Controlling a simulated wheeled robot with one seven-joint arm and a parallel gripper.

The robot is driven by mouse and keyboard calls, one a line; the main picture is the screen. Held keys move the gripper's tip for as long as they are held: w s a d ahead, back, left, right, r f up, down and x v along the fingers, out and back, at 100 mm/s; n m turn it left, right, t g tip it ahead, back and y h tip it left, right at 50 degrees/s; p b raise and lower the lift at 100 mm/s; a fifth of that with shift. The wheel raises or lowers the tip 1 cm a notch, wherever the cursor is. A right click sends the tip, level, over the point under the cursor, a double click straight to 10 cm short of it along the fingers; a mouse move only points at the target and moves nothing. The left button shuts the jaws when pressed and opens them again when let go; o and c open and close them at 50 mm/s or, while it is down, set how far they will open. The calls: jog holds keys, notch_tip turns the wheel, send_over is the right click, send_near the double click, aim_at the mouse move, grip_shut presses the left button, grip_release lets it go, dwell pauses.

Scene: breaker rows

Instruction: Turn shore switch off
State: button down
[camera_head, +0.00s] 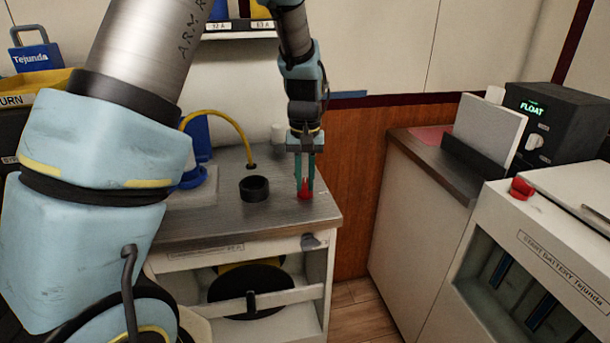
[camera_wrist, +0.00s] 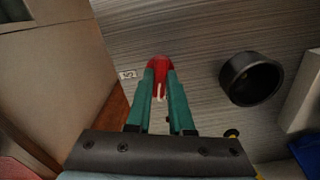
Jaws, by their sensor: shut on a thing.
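A red switch knob (camera_head: 305,194) stands on the grey countertop (camera_head: 235,212) near its right end. In the wrist view the red knob (camera_wrist: 159,64) sits between the tips of my green fingers, beside a small white label (camera_wrist: 127,75) whose text is too small to read. My gripper (camera_head: 304,184) points straight down and is shut on the red knob; the wrist view shows both fingertips (camera_wrist: 159,82) against it. The fingers hide part of the knob.
A black ring-shaped cup (camera_head: 254,188) stands left of the knob. A yellow cable (camera_head: 222,118) arches behind it near a blue object (camera_head: 195,150). At right are a black box reading FLOAT (camera_head: 553,112) and a white battery cabinet (camera_head: 540,245) with a red knob (camera_head: 521,187).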

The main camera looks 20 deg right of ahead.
aim_at(305, 183)
jog(key=shift+n+p, duration=0.6)
jog(key=shift+n, duration=0.9)
jog(key=c, duration=0.8)
grip_release()
notch_tip(305, 183, up, 11)
jog(key=b, duration=0.1)
jog(key=shift+f, duration=0.1)
